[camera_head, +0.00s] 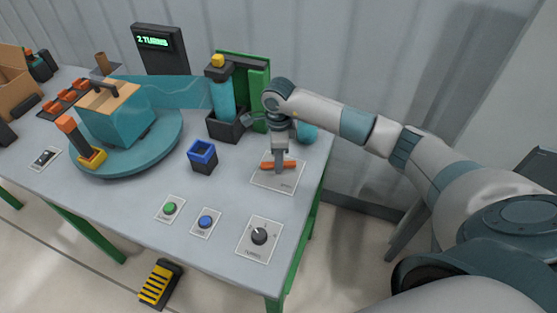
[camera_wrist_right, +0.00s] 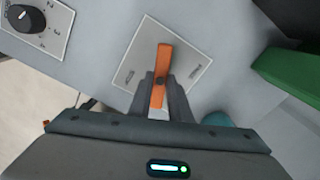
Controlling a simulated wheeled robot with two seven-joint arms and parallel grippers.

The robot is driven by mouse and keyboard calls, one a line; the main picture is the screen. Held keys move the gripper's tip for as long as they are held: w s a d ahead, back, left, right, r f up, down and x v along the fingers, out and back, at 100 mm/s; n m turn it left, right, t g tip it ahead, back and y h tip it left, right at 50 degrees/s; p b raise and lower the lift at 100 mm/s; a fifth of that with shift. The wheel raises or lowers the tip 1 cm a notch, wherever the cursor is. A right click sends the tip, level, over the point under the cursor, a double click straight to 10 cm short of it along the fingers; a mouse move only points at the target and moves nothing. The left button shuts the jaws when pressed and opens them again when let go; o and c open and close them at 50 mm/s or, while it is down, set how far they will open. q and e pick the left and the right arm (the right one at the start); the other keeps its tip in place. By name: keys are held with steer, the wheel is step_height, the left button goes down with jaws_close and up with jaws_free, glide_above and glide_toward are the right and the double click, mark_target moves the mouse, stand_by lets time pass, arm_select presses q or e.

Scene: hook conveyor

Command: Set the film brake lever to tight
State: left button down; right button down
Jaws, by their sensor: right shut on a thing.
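The film brake lever is an orange bar (camera_head: 290,164) on a pale plate (camera_head: 292,182) at the right end of the table. In the head view it lies roughly left to right. My right gripper (camera_head: 279,170) reaches down onto its middle. In the right wrist view the lever (camera_wrist_right: 162,58) stands nearly upright in the picture, between small markings on either side of its plate (camera_wrist_right: 140,42) that I cannot read. The fingers (camera_wrist_right: 160,98) are shut on the lever from both sides. My left gripper is not in view.
A teal turntable (camera_head: 170,150) carries a wrapped box (camera_head: 112,118). A film roll post (camera_head: 222,95) stands behind the lever. A blue-rimmed cup (camera_head: 202,156), green button (camera_head: 169,208), blue button (camera_head: 206,221) and black dial (camera_head: 259,237) are nearby. A display (camera_head: 153,41) reads "2 TURNS".

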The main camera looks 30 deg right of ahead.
steer(key=m+b, duration=0.2)
steer(key=shift+f+m, duration=0.1)
steer(key=shift+m, duration=0.2)
steer(key=shift+m+b, duration=0.65)
steer(key=shift+m, duration=0.45)
steer(key=c, duration=1.6)
jaws_free()
steer(key=shift+c, duration=0.2)
steer(key=shift+r, duration=0.2)
steer(key=shift+r, duration=0.1)
